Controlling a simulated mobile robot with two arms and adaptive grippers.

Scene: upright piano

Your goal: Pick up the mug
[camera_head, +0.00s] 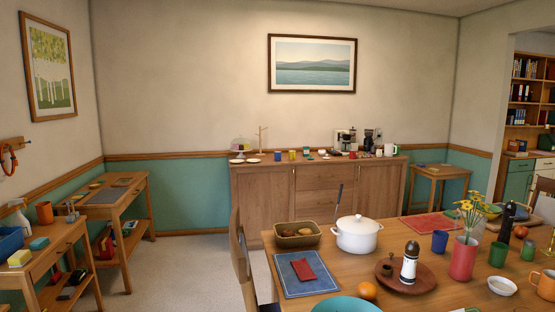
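Several mug-like items show, and I cannot tell which one is the task's mug. An orange mug (545,285) with a handle stands on the dining table at the far right edge of the view. Another orange mug or cup (44,212) stands on the small wooden table at the left. A white cup or mug (388,150) stands on the sideboard by the coffee machine, and other small cups there are too small to tell apart. Neither gripper is in view.
The dining table (410,260) fills the lower right, with a white pot (357,233), a bread basket (297,235), a grinder (409,262) and a flower vase (464,257). A chair (241,262) stands at its left. The sideboard (262,195) is against the back wall. Floor (185,270) is clear at centre left.

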